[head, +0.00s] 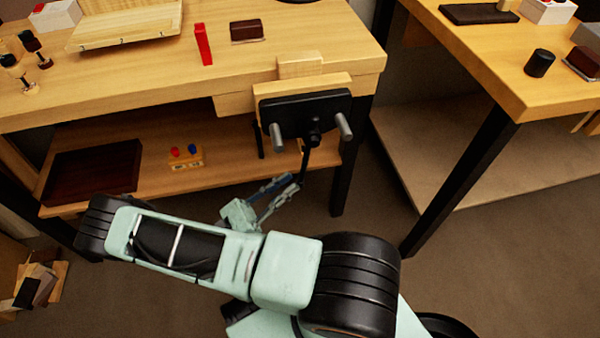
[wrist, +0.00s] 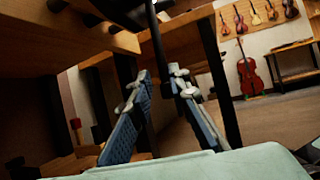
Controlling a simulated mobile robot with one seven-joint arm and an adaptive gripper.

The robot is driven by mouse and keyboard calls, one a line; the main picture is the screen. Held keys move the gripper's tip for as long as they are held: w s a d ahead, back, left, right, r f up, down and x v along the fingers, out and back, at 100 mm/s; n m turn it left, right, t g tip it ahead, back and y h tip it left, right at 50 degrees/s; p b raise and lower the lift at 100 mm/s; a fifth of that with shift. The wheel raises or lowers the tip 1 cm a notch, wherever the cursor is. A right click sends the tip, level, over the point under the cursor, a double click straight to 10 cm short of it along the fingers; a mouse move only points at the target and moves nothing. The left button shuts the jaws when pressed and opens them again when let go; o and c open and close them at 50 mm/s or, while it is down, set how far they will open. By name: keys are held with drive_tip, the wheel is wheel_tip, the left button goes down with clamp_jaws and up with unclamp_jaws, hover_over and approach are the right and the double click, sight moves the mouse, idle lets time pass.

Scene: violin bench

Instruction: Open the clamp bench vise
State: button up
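The clamp bench vise (head: 305,112) is mounted at the right front corner of the wooden bench. It has a black front plate, two grey guide rods and a central screw. Its black handle bar (head: 306,160) hangs down from the screw. The bar also runs down from the top of the wrist view (wrist: 156,35). My gripper (head: 290,184) is below the vise, at the bar's lower end. In the wrist view my gripper (wrist: 160,78) is open, its blue-padded fingers apart. The bar's lower end shows between or behind the fingertips; contact cannot be told.
The bench top (head: 130,90) overhangs a lower shelf (head: 225,165) holding a dark tray (head: 92,172). A black bench leg (head: 350,160) stands close right of the vise. A second table (head: 480,50) is farther right. Bare floor lies between them.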

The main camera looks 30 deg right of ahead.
drive_tip(key=shift+v, duration=2.75)
